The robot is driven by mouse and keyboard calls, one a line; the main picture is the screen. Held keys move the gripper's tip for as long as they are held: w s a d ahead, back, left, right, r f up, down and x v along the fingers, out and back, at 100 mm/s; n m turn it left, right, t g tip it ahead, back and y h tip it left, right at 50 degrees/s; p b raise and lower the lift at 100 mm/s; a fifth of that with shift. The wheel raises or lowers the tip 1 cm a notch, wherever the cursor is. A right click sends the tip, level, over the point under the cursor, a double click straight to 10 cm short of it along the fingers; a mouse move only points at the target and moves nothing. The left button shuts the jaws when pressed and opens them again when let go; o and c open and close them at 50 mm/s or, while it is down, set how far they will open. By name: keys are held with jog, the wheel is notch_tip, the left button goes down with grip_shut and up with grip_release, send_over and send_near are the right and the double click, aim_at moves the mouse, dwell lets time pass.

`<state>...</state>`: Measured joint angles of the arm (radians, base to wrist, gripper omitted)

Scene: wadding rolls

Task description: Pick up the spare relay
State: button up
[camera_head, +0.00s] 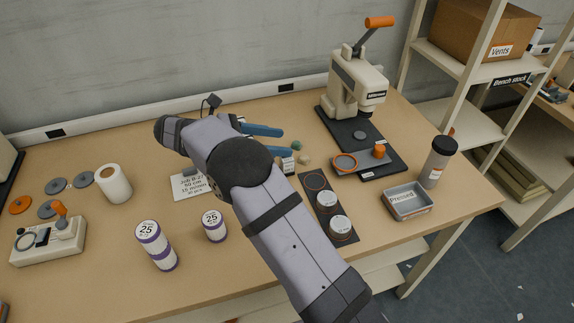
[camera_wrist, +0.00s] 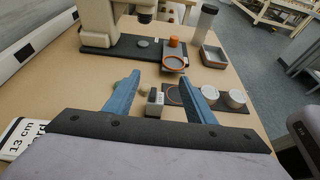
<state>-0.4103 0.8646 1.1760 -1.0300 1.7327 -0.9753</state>
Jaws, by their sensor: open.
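My gripper (camera_head: 281,141) is open, its two blue fingers spread above the bench. It also shows in the wrist view (camera_wrist: 157,82). In the head view the relay (camera_head: 288,164) shows only in part beside my arm, which hides the rest.
A dark strip (camera_head: 322,212) with round white-topped pieces lies right of the relay. Small pale lumps (camera_head: 304,159) lie close by. A press (camera_head: 356,85) stands behind, with a grey tray (camera_head: 407,204) to the right. Purple-banded rolls (camera_head: 155,245) stand at the left front.

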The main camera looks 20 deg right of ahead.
notch_tip(320, 180, down, 4)
jog(key=shift+f, duration=0.2)
jog(key=shift+p+x, duration=0.65)
jog(key=shift+x, duration=3)
jog(key=shift+f, duration=0.15)
jog(key=c, duration=1.2)
